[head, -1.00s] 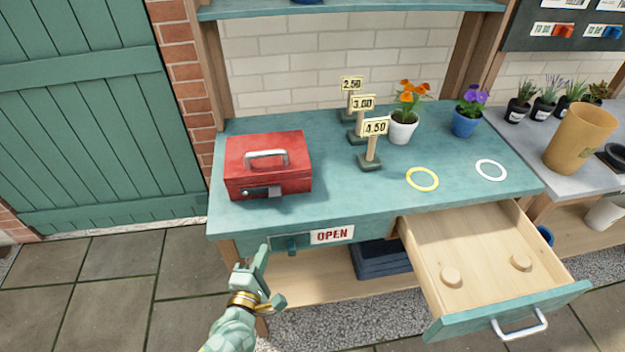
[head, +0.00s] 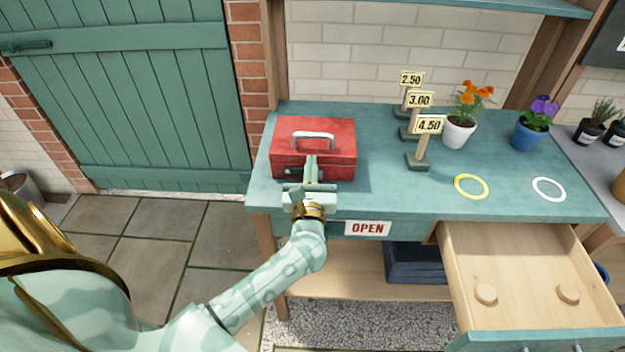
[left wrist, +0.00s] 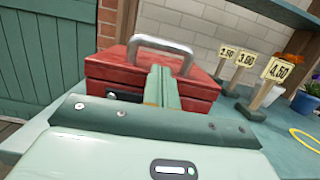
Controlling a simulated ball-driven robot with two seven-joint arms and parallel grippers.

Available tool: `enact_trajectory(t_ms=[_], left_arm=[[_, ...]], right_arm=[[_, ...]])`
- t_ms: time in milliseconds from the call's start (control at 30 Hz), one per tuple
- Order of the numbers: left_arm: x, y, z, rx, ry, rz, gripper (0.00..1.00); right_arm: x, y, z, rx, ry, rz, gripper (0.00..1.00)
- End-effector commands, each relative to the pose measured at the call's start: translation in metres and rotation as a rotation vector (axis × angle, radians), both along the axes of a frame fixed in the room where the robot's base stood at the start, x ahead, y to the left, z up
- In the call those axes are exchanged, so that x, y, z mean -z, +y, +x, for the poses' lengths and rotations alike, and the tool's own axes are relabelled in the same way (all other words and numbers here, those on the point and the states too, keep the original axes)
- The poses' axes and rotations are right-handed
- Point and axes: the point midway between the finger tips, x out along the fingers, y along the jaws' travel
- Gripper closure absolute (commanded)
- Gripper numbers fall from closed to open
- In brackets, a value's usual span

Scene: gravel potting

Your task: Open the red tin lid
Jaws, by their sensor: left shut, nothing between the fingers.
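The red tin (head: 338,158) with a silver handle on its lid (head: 285,134) stands on the left part of the teal bench, its lid down. In the left wrist view the red tin (left wrist: 204,90) is straight ahead, with a dark latch at its front left. My left gripper (head: 311,163) is shut and empty, its fingers in front of the tin's front face and pointing at it. It also shows in the left wrist view (left wrist: 163,84), covering part of the front. I cannot tell whether the fingertips touch the tin. My right gripper is not in view.
Price signs (head: 421,149), an orange-flowered pot (head: 459,132) and a blue pot (head: 530,136) stand to the right. A yellow ring (head: 471,197) and a white ring (head: 549,200) lie on the bench (head: 390,193). An open drawer (head: 530,265) sticks out at the front right.

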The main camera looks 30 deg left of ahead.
Motion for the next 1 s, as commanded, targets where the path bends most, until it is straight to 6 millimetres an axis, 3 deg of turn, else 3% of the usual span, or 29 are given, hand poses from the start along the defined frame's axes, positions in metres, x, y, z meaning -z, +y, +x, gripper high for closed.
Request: enact_trajectory(t_ms=[300, 767, 1000], left_arm=[[-0.007, 0.02, 0.031, 0.001, 0.001, 0.002, 1.0], [-0.009, 0.021, 0.034, 0.001, 0.005, 0.0, 1.0], [-0.023, 0.022, 0.035, 0.001, 0.04, -0.026, 1.0]], right_arm=[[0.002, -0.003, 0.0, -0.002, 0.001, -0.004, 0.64], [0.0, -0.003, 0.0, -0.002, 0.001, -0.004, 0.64], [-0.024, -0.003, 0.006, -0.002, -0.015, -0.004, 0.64]])
